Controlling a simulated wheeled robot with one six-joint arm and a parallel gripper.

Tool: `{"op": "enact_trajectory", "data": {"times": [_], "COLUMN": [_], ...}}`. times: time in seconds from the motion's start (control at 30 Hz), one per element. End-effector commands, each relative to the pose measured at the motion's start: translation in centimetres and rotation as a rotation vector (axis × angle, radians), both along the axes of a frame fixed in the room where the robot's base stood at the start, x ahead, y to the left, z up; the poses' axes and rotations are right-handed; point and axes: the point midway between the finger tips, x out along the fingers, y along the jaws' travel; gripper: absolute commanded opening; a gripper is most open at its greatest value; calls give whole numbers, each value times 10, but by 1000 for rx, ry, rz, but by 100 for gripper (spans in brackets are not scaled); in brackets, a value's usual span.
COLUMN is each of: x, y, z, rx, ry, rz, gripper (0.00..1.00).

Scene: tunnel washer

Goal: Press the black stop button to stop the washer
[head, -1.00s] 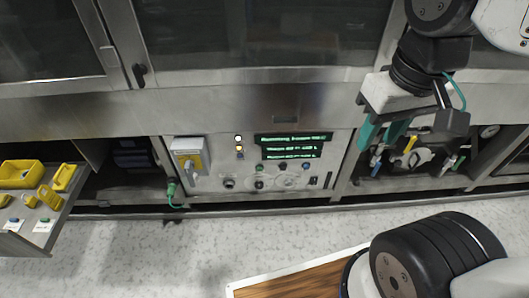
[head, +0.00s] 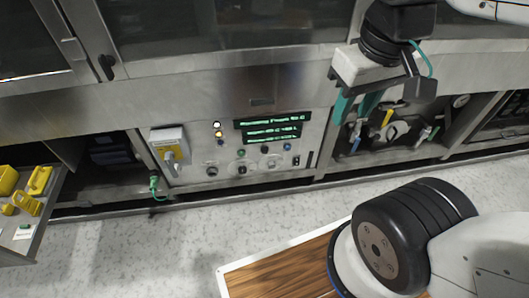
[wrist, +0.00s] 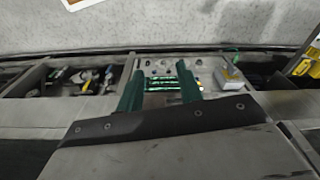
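The washer's control panel (head: 225,185) is in the lower metal front, with a lit green display (head: 268,130). Below the display are a green button (head: 241,153), a small black button (head: 264,149) and a blue button (head: 287,146). Other dark round controls sit lower, and labels are too small to read. My gripper (head: 351,119) has two teal fingers, apart and empty, right of the panel and clear of the buttons. In the wrist view the panel (wrist: 150,69) shows beyond and between the open fingers (wrist: 160,72), with its picture inverted.
A grey box with a yellow plate and rotary switch (head: 168,148) juts from the panel's left. Right of the panel is an open bay with valves (head: 395,132). A tray with yellow items (head: 40,232) stands at left. Pale floor (head: 130,235) is free; a wooden board (head: 285,272) lies in front.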

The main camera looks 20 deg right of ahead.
Motion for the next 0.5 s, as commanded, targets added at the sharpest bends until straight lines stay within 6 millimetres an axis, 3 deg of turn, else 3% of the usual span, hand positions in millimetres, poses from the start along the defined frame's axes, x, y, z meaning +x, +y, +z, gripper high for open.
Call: {"op": "enact_trajectory", "data": {"times": [0.27, 0.3, 0.43, 0.5], "x": [0, 0, 0, 0], "y": [0, 0, 0, 0], "z": [0, 0, 0, 0], "rx": [0, 0, 0, 0], "ry": [0, 0, 0, 0], "rz": [0, 0, 0, 0], "gripper": [36, 34, 0, 0]}}
